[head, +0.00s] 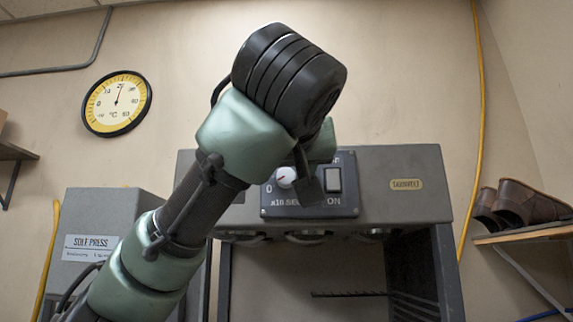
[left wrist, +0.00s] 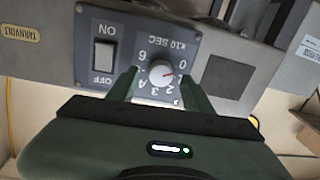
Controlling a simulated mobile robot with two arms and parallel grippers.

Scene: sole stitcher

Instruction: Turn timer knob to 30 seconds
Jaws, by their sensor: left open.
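The timer knob (head: 285,177) is a small white round dial with a red pointer mark on a dark control panel (head: 340,207). It also shows in the left wrist view (left wrist: 161,71), where the picture is upside down and the red mark points toward the side of the 0 and 1 marks. My left gripper (head: 306,178) is in front of the panel, and its arm covers part of the machine. In the left wrist view the left gripper (left wrist: 159,80) is open, with one finger on each side of the knob. Contact with the knob cannot be told. The right gripper is not in view.
An ON/OFF rocker switch (head: 333,179) sits right beside the knob on the panel. The grey machine housing (head: 420,210) surrounds the panel. A grey sole press box (head: 100,210) stands to the left. Brown shoes (head: 520,203) rest on a shelf at right. A round thermometer (head: 117,104) hangs on the wall.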

